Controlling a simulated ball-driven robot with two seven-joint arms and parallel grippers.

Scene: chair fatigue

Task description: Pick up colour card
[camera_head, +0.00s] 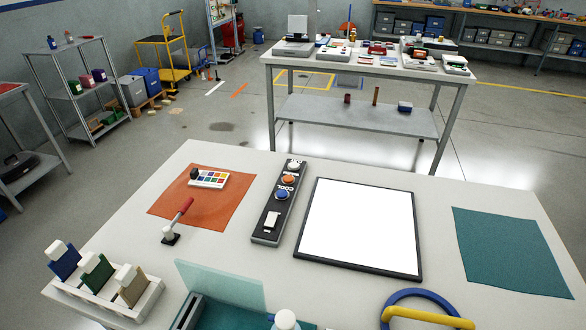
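The colour card (209,179) is a small white card with several coloured patches. It lies on the orange mat (222,208) at the left of the near table. A small dark block (194,173) sits at its left end. Neither of my grippers shows in the head view.
Right of the mat are a dark button panel (277,205), a bright white panel (361,226) and a teal mat (510,248). A white rack (145,300) with coloured swatches stands front left; a blue ring (406,296) lies front right.

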